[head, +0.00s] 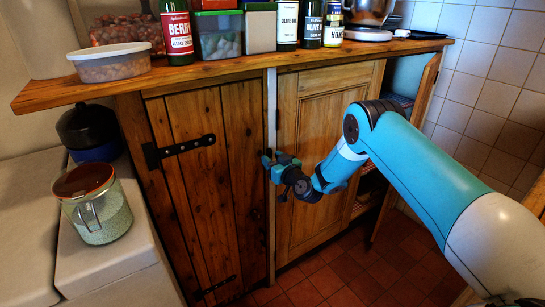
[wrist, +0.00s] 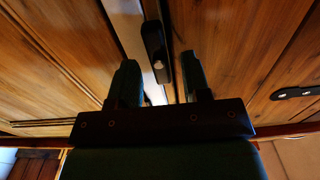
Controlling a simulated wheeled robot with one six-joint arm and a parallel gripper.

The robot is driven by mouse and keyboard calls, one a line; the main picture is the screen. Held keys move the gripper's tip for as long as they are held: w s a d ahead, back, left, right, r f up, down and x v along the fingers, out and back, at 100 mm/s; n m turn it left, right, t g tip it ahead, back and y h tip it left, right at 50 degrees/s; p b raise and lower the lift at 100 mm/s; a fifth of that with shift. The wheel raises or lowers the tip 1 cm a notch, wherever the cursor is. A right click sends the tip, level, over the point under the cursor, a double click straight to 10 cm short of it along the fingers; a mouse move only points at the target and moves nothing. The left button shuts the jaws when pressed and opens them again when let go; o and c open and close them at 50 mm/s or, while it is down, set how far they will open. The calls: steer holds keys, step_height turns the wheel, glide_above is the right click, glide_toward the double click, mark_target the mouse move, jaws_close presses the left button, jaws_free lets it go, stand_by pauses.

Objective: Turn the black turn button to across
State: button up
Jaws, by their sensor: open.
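The black turn button (wrist: 154,42) is a dark elongated piece with a bright screw, seen in the wrist view near the pale strip (wrist: 134,40) between two wooden doors. It lies roughly along the strip, not across it. My gripper (wrist: 159,62) is open, with one dark green finger on each side of the button's screw end. I cannot tell whether either finger touches it. In the head view my gripper (head: 270,161) is at the pale strip (head: 271,110) between the left door (head: 205,125) and the panelled door (head: 318,115). There it largely hides the button.
A black strap hinge (head: 185,147) crosses the left door. A wooden counter (head: 220,68) with jars and bottles overhangs above. A glass jar (head: 95,205) stands at the left. At the right a cupboard door (head: 405,140) stands open. Tiled floor (head: 330,275) lies below.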

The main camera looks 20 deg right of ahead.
steer(key=shift+w, duration=0.25)
jaws_close()
